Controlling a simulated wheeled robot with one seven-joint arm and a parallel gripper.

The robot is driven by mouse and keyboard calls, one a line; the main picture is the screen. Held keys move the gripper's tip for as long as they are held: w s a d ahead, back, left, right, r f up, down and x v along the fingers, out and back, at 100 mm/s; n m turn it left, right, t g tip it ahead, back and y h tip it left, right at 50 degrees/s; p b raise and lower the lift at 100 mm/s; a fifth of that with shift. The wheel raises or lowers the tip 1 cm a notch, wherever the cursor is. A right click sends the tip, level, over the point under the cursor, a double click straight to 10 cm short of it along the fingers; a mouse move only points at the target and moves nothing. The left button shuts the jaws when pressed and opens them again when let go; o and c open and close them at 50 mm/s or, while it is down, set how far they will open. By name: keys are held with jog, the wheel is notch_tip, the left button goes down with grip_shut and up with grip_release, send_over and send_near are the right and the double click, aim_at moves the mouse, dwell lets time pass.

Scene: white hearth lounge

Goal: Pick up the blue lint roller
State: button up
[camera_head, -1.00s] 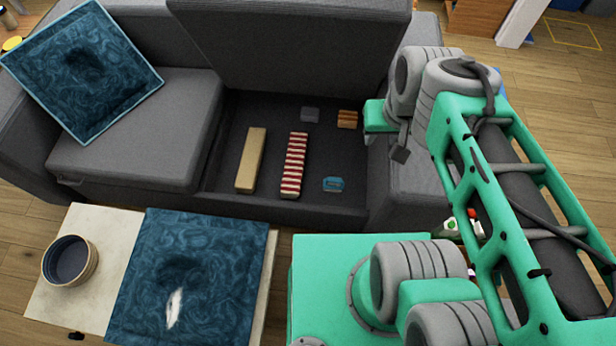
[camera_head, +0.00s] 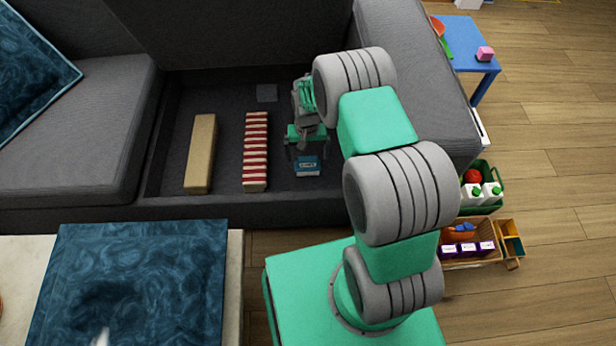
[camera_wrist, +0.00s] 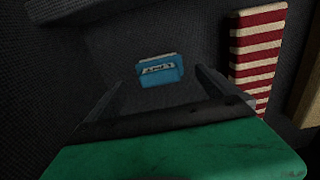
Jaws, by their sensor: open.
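The blue lint roller (camera_head: 307,166) appears as a small blue item with a pale label. It lies on the dark floor of the open sofa compartment, right of a red-and-white striped bar. My gripper (camera_head: 305,148) is over the compartment, just behind the roller in the head view, its fingers partly hidden. In the wrist view, my gripper (camera_wrist: 158,80) is open, and the lint roller (camera_wrist: 160,70) shows beyond and between the two fingers. I see no grip on it.
The striped bar (camera_head: 255,150) and a beige bar (camera_head: 200,153) lie left of the roller. A grey square item (camera_head: 266,93) lies farther back. The compartment's front wall (camera_head: 230,207) and the sofa's right arm (camera_head: 425,80) bound the space.

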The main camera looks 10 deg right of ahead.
aim_at(307, 158)
jog(key=f+b, duration=0.1)
jog(key=f, duration=0.1)
jog(key=f+b, duration=0.1)
jog(key=f, duration=0.2)
jog(key=f+b, duration=0.1)
jog(key=f, duration=0.1)
jog(key=shift+w+d+f, duration=0.15)
jog(key=shift+w+f, duration=0.15)
jog(key=shift+f, duration=0.1)
jog(key=shift+r, duration=0.1)
jog(key=c, duration=1.3)
jog(key=shift+r+p, duration=0.3)
jog(key=shift+r, duration=0.3)
jog(key=s+a+r+p, duration=0.1)
jog(key=s+r+p, duration=0.1)
jog(key=s+r, duration=0.2)
jog(key=s+r+p, duration=0.3)
jog(key=s, duration=0.1)
jog(key=s+a+r+p, duration=0.1)
jog(key=s+r+p, duration=0.1)
jog(key=s+r, duration=0.2)
jog(key=shift+s+a+r, duration=0.3)
jog(key=shift+s+r, duration=0.05)
jog(key=shift+s, duration=0.55)
